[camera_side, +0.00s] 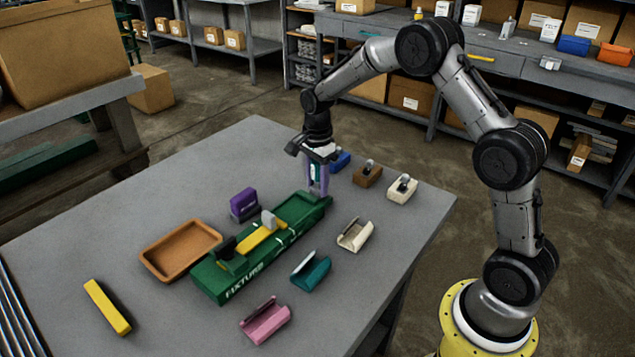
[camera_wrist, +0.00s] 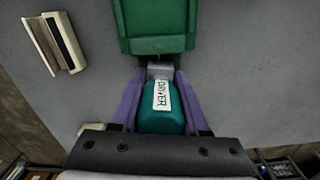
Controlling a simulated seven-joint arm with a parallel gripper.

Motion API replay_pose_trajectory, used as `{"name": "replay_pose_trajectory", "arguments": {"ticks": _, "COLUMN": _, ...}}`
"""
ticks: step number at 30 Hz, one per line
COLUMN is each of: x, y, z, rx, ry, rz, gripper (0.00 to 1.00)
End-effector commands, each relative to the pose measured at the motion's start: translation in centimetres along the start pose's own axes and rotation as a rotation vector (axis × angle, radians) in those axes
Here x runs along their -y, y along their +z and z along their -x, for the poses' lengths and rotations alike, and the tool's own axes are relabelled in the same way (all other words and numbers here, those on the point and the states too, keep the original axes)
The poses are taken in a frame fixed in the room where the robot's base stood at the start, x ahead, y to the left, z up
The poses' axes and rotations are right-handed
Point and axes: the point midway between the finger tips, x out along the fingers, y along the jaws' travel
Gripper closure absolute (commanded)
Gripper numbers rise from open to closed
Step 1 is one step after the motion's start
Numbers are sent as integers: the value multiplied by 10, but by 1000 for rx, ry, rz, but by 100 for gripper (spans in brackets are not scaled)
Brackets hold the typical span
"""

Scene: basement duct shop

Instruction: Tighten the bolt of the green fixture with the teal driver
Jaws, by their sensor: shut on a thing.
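The green fixture (camera_side: 212,284) lies across the middle of the table, with a yellow bar (camera_side: 262,236), a black block and a pale grey piece on top. Its far end (camera_wrist: 158,44) shows at the top of the wrist view. My gripper (camera_side: 317,192) is at that far end, pointing down. Its purple fingers are shut on the teal driver (camera_wrist: 160,119), which carries a white label reading DRIVER. The driver's grey tip (camera_wrist: 160,72) is right by the fixture's end edge; I cannot tell whether they touch. The bolt is not discernible.
A brown tray (camera_side: 152,262) and purple block (camera_side: 244,204) lie left of the fixture. Cream (camera_side: 355,235), teal (camera_side: 311,271) and pink (camera_side: 265,321) holders lie right. Blue, brown and cream blocks (camera_side: 401,189) stand behind. A yellow bar (camera_side: 107,307) lies front left.

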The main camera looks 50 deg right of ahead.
Motion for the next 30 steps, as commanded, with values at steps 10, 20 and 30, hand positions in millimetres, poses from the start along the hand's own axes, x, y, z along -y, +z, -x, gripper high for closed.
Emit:
{"name": "replay_pose_trajectory", "arguments": {"ticks": 10, "x": 0, "y": 0, "z": 1, "rx": 0, "ry": -2, "rz": 143, "gripper": 100}}
{"name": "replay_pose_trajectory", "arguments": {"ticks": 20, "x": 0, "y": 0, "z": 14, "rx": 0, "ry": -3, "rz": 142, "gripper": 100}}
{"name": "replay_pose_trajectory", "arguments": {"ticks": 30, "x": 0, "y": 0, "z": 30, "rx": 0, "ry": -3, "rz": 142, "gripper": 100}}
